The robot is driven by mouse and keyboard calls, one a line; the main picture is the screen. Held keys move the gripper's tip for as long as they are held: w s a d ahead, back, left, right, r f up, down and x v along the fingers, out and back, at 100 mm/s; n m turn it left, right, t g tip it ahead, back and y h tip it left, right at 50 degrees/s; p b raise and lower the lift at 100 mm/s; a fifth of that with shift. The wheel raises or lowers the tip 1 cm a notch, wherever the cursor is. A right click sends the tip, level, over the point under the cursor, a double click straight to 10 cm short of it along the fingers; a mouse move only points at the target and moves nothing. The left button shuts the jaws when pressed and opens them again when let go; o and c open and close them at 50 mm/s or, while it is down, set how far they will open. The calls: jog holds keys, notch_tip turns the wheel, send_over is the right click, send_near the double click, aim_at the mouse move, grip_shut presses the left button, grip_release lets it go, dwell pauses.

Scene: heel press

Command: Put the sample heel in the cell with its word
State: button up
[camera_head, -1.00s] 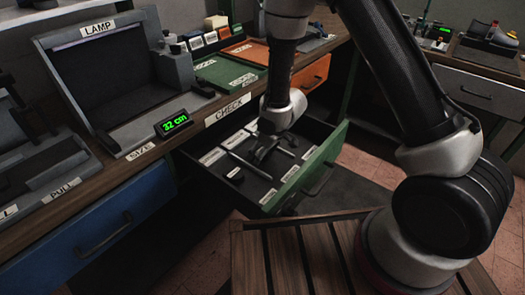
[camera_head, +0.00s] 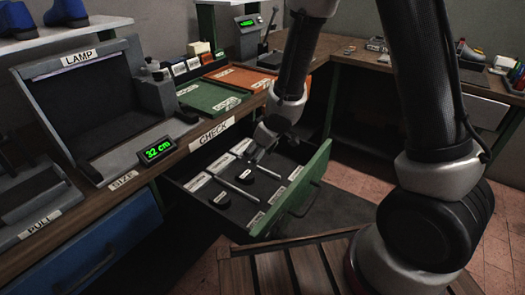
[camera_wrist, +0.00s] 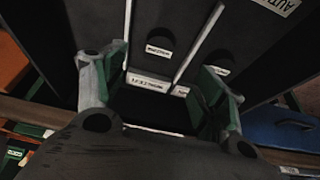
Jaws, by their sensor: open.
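The open drawer (camera_head: 318,190) has light dividers between its cells and white word labels too small to read. Two round black heels with small white labels lie in it. One heel (camera_head: 247,175) is in the middle cell; the wrist view shows it between two dividers (camera_wrist: 160,47). The other heel (camera_head: 220,198) is in the near cell and shows across a divider in the wrist view (camera_wrist: 217,66). I cannot tell by its word which is the sample. My gripper (camera_head: 258,148) is open and empty above the drawer; its fingers (camera_wrist: 165,68) stand apart.
A bench with a CHECK label (camera_head: 213,133) runs behind the drawer. On it are a LAMP box (camera_head: 75,100), a 32 cm display (camera_head: 157,150), a green tray (camera_head: 207,97) and an orange tray (camera_head: 243,77). A slatted wooden surface (camera_head: 290,268) is in front.

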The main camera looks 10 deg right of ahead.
jog(key=s+d+r+m+t+h, duration=0.25)
jog(key=d+r+m, duration=0.25)
jog(key=d+r, duration=1.35)
jog(key=s+d+r+m, duration=0.2)
jog(key=s+d+r, duration=0.1)
jog(key=s, duration=0.6)
jog(key=s+d+r+m+g, duration=0.1)
jog(key=s+d+r, duration=0.3)
jog(key=s, duration=0.6)
jog(key=shift+d+r+m+h, duration=0.25)
jog(key=shift+r+m+h, duration=0.1)
jog(key=shift+r+m, duration=0.15)
jog(key=shift+g, duration=0.25)
